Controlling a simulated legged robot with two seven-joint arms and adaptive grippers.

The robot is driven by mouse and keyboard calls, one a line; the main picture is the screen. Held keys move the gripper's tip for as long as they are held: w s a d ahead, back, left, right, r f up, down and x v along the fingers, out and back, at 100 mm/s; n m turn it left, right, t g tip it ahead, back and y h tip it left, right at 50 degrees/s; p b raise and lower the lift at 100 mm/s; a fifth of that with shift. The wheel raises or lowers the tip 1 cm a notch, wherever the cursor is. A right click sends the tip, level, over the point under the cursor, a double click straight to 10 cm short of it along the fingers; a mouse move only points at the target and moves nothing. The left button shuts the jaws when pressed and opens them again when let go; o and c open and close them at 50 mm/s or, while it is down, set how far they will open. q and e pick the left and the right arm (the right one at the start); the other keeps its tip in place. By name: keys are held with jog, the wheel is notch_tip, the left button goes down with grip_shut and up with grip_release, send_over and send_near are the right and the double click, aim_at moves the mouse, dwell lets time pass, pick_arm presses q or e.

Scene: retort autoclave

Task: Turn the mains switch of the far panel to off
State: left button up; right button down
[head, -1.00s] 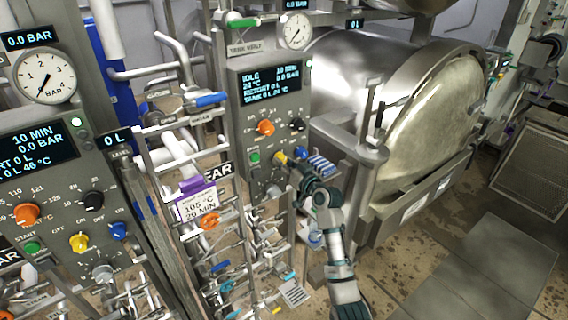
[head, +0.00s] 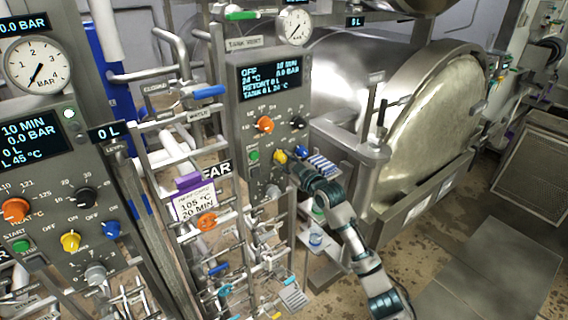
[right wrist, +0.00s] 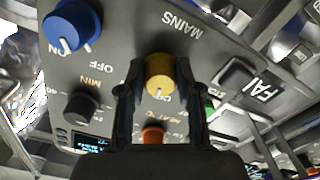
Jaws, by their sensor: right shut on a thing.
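The far panel (head: 246,118) stands at the middle of the head view, with a FAR sign (head: 217,169) at its side. Its display (head: 270,80) reads OFF. The mains switch is a yellow knob (head: 280,156) low on this panel, next to a blue knob (head: 301,152). My right gripper (head: 291,164) reaches it from the lower right. In the right wrist view the yellow knob (right wrist: 159,74) sits between the two fingers of my right gripper (right wrist: 160,92), shut on it, below the MAINS label. My left gripper is not in view.
An orange knob (head: 264,124) and a green button (head: 253,155) sit close by on the panel. A near panel with similar knobs (head: 70,241) stands at the left. Pipes and blue-handled valves (head: 209,92) fill the space between. A large steel retort (head: 430,110) stands right.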

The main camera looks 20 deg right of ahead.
jog(key=shift+d+n, duration=0.1)
jog(key=shift+n, duration=1.5)
jog(key=shift+f+p, duration=0.1)
jog(key=shift+p, duration=0.2)
jog(key=c, duration=0.8)
grip_release()
jog(key=shift+s, duration=0.1)
jog(key=v, duration=1.2)
jog(key=shift+d, duration=0.1)
